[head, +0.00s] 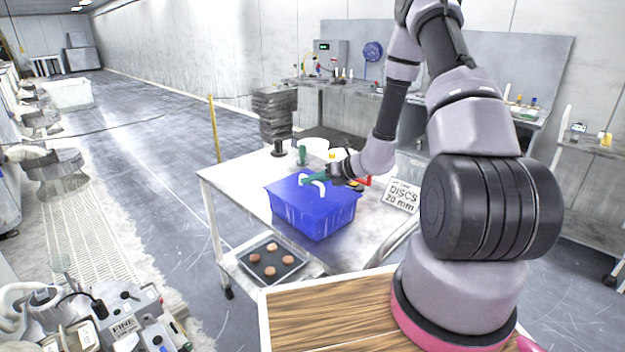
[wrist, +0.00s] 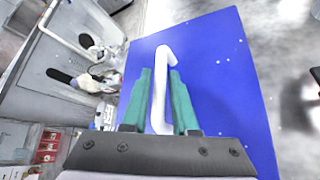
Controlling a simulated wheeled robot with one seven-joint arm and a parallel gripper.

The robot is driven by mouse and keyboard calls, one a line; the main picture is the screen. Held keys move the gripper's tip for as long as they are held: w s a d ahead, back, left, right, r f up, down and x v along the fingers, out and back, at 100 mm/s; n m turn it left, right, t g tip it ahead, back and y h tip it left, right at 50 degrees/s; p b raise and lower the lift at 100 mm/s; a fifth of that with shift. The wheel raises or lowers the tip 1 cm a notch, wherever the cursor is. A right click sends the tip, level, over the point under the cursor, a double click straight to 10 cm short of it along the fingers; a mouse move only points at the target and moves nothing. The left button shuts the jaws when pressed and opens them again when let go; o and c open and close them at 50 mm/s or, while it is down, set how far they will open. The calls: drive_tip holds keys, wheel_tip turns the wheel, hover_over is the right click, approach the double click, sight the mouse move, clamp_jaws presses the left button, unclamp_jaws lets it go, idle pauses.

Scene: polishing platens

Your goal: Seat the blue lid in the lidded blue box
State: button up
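The blue box (head: 312,218) stands on the near white table. The blue lid (head: 290,188) lies over its top, with a white arched handle (head: 316,182); I cannot tell whether its edges are fully down in the rim. In the wrist view the flat blue lid (wrist: 225,90) fills much of the picture, with a few white specks. My gripper (head: 318,179) is at the handle, its green fingers (wrist: 160,85) on either side of the white handle (wrist: 161,112), seemingly closed on it. The lid's far right part is partly behind my arm in the head view.
A sign reading "DISCS 20 mm" (head: 402,195) stands right of the box. White containers (head: 312,150) and a green item (head: 302,155) stand behind it. A tray of copper-coloured discs (head: 272,262) is on the lower shelf. A wooden top (head: 330,315) is in front.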

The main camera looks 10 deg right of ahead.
drive_tip(key=shift+o, duration=1)
drive_tip(key=shift+n+g, duration=0.4)
drive_tip(key=v, duration=1)
drive_tip(key=shift+w+d+f, duration=0.15)
drive_tip(key=shift+d+f, duration=0.05)
drive_tip(key=shift+d, duration=0.05)
drive_tip(key=shift+s+d+r+y, duration=0.2)
drive_tip(key=shift+s+d+y, duration=0.05)
drive_tip(key=shift+s+y, duration=0.05)
